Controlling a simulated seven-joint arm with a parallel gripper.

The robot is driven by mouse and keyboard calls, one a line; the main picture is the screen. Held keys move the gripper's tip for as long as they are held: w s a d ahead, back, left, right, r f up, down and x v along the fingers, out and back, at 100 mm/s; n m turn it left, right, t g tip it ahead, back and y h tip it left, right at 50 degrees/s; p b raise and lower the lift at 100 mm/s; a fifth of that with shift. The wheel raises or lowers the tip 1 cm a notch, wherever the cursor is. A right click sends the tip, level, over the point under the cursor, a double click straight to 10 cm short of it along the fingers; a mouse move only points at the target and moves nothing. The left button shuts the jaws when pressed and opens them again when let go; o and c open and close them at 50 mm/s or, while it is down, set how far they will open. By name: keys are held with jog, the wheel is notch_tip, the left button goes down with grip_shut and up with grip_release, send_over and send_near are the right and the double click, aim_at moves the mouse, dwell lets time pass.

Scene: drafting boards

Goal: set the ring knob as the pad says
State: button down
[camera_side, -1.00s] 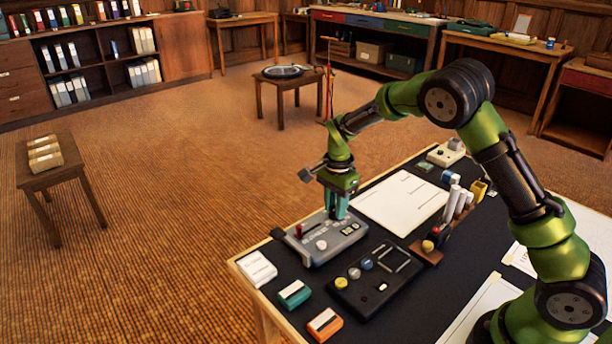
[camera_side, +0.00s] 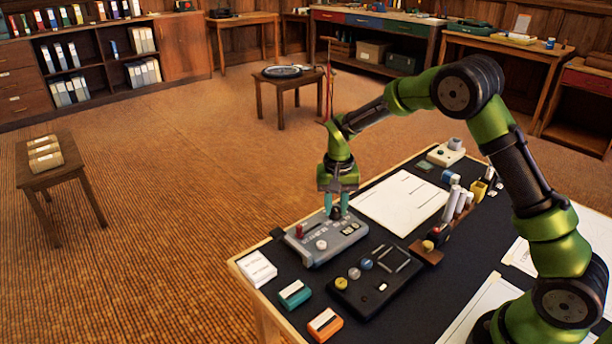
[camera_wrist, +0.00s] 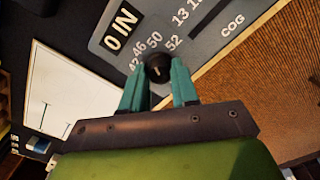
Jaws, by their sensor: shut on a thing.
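The grey control box (camera_side: 326,252) stands near the far left edge of the black-topped desk, with a red knob, a white knob and small displays. In the wrist view its grey face (camera_wrist: 236,30) carries "0 IN", "COG" and numbers such as 46, 50 and 52. My gripper (camera_side: 337,211) points down at its far right part. In the wrist view the teal fingers of my gripper (camera_wrist: 158,84) are shut on a round black knob (camera_wrist: 158,66) with a pale mark, beside the numbers. A white pad (camera_side: 257,268) lies left of the box; its writing is too small to read.
A dark panel (camera_side: 368,303) with yellow, grey and blue knobs sits close in front of the box. Teal (camera_side: 294,293) and orange (camera_side: 325,325) blocks lie at the near left. A white sheet (camera_side: 400,202) lies to the right, by a rack of cylinders (camera_side: 461,203).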

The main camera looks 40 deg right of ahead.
aim_at(336, 208)
jog(key=n, duration=0.5)
jog(key=shift+r, duration=0.1)
dwell(0.5)
jog(key=c, duration=0.8)
grip_release()
jog(key=shift+c, duration=0.2)
notch_tip(336, 208, up, 17)
